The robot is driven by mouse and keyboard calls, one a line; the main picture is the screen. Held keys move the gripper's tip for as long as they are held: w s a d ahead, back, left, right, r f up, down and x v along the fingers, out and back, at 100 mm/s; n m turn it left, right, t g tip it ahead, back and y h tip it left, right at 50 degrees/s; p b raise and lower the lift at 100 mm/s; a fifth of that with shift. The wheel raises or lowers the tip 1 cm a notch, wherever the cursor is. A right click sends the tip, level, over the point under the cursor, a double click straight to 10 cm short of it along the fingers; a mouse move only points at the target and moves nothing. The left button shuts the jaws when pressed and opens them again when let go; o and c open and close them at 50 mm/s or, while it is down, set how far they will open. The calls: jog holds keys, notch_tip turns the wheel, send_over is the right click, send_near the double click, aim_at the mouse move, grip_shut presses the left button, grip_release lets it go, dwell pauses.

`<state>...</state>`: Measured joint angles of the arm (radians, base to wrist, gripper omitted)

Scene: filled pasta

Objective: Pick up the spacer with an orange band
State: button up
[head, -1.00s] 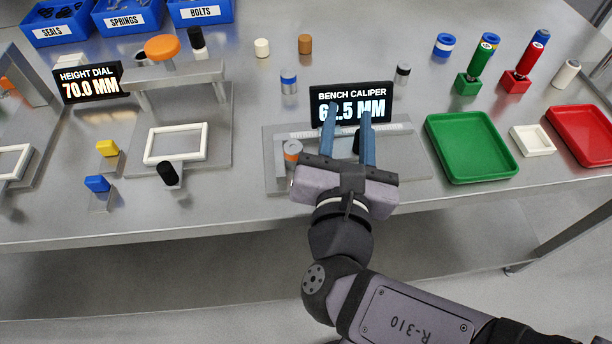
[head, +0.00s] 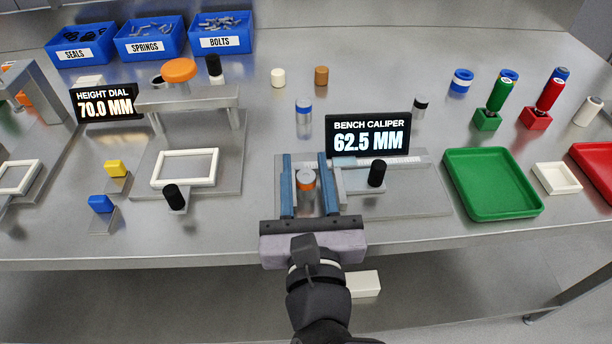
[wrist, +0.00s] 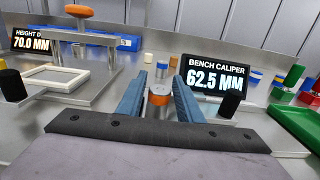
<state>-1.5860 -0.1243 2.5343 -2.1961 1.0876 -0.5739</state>
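The spacer with an orange band (head: 306,180) is a short metal cylinder on the bench caliper (head: 430,201), near its left jaw. In the wrist view the spacer (wrist: 159,101) shows between the fingers. My gripper (head: 306,158) is open, with one blue finger on each side of the spacer. I see a gap beside the spacer on both sides in the head view. Its lower part is partly hidden in the wrist view.
The caliper display (head: 368,137) reads 62.5 MM and stands just behind. A black knob (head: 377,173) rises right of my gripper. A spacer with a blue band (head: 304,117) stands behind. A green tray (head: 491,184) lies to the right; the height dial stand (head: 187,101) is to the left.

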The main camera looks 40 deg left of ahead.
jog(key=shift+x, duration=1.5)
grip_shut()
jog(key=shift+r, duration=0.15)
notch_tip(320, 180, up, 28)
jog(key=p, duration=0.7)
jog(key=shift+p, duration=0.4)
